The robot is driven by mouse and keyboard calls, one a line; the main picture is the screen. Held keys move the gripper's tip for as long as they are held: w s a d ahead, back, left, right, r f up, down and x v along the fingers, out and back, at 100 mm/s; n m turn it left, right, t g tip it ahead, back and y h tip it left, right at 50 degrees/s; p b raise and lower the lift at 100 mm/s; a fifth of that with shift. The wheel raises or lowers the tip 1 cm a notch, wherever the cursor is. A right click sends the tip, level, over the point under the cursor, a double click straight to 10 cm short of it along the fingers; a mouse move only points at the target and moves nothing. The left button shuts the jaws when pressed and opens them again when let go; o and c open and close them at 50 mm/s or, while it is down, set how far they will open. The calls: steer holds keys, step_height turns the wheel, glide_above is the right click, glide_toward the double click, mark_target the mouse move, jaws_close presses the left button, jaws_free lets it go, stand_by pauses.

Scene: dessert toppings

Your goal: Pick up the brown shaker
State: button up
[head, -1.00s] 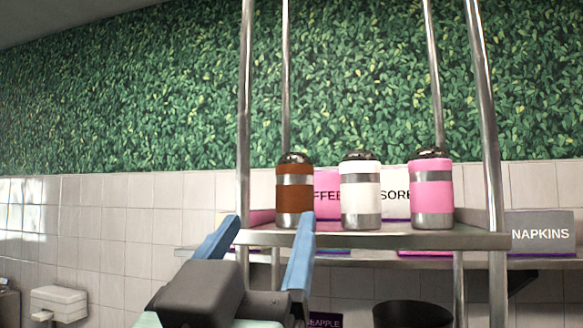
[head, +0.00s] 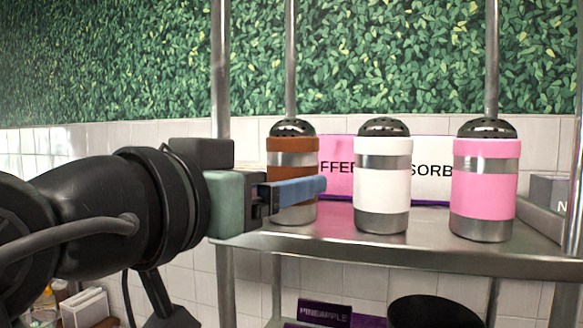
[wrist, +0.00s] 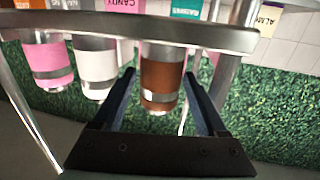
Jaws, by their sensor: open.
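The brown shaker (head: 291,144) stands upright at the left end of the metal shelf (head: 340,249), with a dark domed lid and silver bands. My gripper (head: 312,188) reaches in from the left at the shaker's height, and its blue finger hides the middle of the shaker. In the wrist view, which is upside down, the brown shaker (wrist: 162,76) lies between the two open fingers of my gripper (wrist: 160,85). I cannot tell whether either finger touches it.
A white shaker (head: 382,185) stands just right of the brown one, and a pink shaker (head: 484,190) stands further right. Metal posts (head: 220,70) rise at the shelf corners. Label signs (head: 431,160) stand behind the shakers. A black round object (head: 430,312) is below the shelf.

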steer(key=x, duration=0.6)
steer(key=shift+r+p, duration=0.1)
steer(key=shift+p, duration=0.3)
steer(key=shift+w+d, duration=0.15)
steer(key=shift+w, duration=0.4)
steer(key=shift+s, duration=0.3)
steer(key=c, duration=0.7)
steer(key=shift+w, duration=0.15)
steer(key=c, duration=0.4)
